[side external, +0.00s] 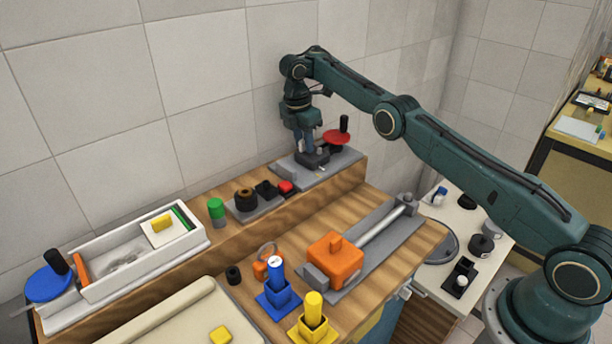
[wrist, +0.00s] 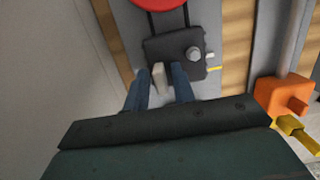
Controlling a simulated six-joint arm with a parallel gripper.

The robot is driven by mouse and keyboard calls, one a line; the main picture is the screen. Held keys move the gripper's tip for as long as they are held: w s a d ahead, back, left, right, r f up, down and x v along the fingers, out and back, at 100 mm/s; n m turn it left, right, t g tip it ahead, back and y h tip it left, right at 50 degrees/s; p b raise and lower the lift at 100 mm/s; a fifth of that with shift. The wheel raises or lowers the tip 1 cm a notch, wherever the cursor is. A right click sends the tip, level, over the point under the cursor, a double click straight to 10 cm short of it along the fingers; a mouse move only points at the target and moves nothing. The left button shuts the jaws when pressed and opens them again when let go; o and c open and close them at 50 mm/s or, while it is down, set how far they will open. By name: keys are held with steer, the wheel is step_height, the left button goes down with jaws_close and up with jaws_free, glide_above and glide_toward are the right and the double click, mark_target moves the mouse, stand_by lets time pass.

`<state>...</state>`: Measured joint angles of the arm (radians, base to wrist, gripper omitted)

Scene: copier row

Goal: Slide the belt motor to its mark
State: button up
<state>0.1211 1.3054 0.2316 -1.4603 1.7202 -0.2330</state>
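The belt motor appears to be the dark block (side external: 315,160) on a grey base plate (side external: 332,171) on the raised wooden shelf. In the wrist view the dark block (wrist: 172,48) has a silver knob and a pale upright tab (wrist: 158,78) on its near edge. A short yellow line (wrist: 215,68) lies beside its right edge, likely the mark. My gripper (side external: 306,152) is lowered at the block. Its blue fingers, in the wrist view (wrist: 160,84), stand on either side of the tab with small gaps, apparently open. Exact finger depth cannot be told.
A red disc with a black handle (side external: 336,137) sits just behind the block. A red button (side external: 286,187) and black parts stand left of the plate. An orange block on a rail (side external: 335,260) is on the lower bench. The tiled wall is close behind.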

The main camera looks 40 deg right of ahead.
steer(key=shift+c, duration=0.3)
jaws_close()
steer(key=shift+a, duration=0.15)
steer(key=shift+a, duration=1.1)
